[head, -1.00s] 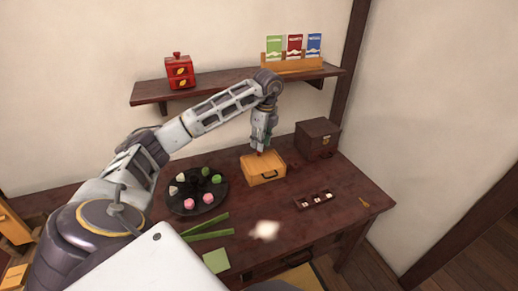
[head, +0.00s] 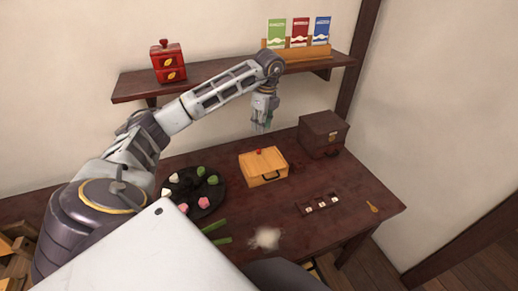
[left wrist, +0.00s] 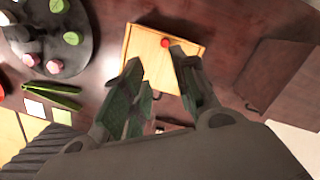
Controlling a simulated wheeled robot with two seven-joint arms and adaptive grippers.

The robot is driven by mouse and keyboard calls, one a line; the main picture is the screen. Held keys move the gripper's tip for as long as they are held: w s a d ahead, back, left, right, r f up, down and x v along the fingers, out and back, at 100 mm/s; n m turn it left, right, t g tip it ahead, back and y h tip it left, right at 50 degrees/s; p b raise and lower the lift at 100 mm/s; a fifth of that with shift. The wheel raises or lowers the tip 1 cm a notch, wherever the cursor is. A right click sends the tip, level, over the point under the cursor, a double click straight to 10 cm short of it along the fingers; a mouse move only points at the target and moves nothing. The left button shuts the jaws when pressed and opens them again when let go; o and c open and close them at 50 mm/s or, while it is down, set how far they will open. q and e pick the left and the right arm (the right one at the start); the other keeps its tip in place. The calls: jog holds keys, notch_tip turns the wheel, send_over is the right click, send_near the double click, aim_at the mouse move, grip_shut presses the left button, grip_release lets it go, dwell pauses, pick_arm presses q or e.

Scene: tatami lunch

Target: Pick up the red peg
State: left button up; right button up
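The red peg (head: 258,152) is a small red piece on top of the yellow wooden box (head: 275,178), near the back edge of its lid. The peg also shows as a round red dot in the left wrist view (left wrist: 165,43). My left gripper (head: 261,128) hangs above and behind the box in the head view, apart from the peg. In the left wrist view its green fingers (left wrist: 165,80) are spread with nothing between them. My right gripper is not in view.
A dark wooden chest (head: 323,134) stands right of the box. A black round tray (head: 216,203) with small sweets lies to its left. A small compartment tray (head: 305,208) is in front on the right. A wall shelf (head: 205,85) runs above, near my arm.

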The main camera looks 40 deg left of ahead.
pick_arm(q)
jog(key=shift+w+a, duration=0.3)
jog(key=shift+w, duration=0.05)
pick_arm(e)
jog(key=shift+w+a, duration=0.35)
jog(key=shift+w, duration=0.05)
pick_arm(q)
jog(key=shift+r, duration=0.1)
send_over(258, 149)
jog(key=f, duration=0.7)
jog(key=shift+d+b, duration=0.35)
jog(key=shift+d, duration=0.05)
jog(key=shift+a+f, duration=0.1)
jog(key=shift+f, duration=0.7)
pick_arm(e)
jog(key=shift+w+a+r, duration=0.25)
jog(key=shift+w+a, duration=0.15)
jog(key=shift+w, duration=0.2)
pick_arm(q)
jog(key=shift+f, duration=0.1)
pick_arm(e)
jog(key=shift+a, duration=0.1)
